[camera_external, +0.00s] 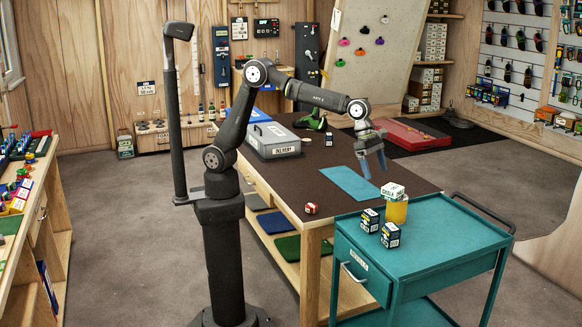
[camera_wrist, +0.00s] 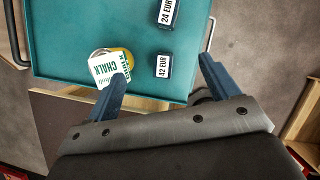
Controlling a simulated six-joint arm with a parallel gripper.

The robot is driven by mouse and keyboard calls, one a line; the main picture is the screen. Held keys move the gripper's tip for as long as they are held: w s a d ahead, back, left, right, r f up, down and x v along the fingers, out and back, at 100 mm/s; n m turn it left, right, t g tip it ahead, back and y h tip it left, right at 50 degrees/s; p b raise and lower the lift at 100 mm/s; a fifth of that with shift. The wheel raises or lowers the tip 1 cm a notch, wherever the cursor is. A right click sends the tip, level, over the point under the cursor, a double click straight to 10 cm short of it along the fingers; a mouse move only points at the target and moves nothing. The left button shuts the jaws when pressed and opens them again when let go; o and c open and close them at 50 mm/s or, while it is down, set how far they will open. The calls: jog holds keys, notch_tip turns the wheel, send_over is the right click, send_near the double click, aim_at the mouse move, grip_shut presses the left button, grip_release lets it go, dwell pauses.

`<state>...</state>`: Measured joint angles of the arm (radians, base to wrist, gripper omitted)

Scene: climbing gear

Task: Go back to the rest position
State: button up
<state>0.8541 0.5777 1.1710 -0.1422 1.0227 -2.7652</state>
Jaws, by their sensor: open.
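My gripper (camera_external: 372,160) is open and empty. It hangs in the air over the front right part of the dark table (camera_external: 330,205), beside the teal cart (camera_external: 450,250). In the wrist view its two blue fingers are spread wide (camera_wrist: 160,88), with nothing held between them. A white chalk block (camera_external: 392,191) sits on top of a yellow cylinder (camera_external: 396,212) on the cart; the chalk block (camera_wrist: 108,68) also shows near the left finger in the wrist view. Two dark price-labelled boxes, one nearer (camera_external: 390,235) and one farther (camera_external: 370,220), stand on the cart.
A blue mat (camera_external: 348,183) lies on the table. A grey case (camera_external: 272,139), a green item (camera_external: 315,119) and a small red box (camera_external: 311,209) are also there. A red tray (camera_external: 410,133) lies beyond. The cart's right half is clear.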

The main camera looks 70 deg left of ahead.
jog(key=w+a+f+n+t+y, duration=0.1)
jog(key=w+a+f+n, duration=0.2)
jog(key=w+a, duration=0.85)
jog(key=w+a+f+n, duration=0.2)
jog(key=w+a, duration=0.8)
jog(key=a, duration=0.3)
jog(key=w+a+f+n, duration=0.1)
jog(key=w+a, duration=0.1)
jog(key=a, duration=0.8)
jog(key=w+a+f+n+t+y, duration=0.1)
jog(key=w+a+f+n, duration=0.1)
jog(key=a, duration=0.8)
jog(key=w+a+f+n, duration=0.2)
jog(key=w+a, duration=0.1)
jog(key=a, duration=0.8)
jog(key=shift+w+t+y, duration=0.3)
jog(key=shift+w+y, duration=0.1)
jog(key=shift+f, duration=0.1)
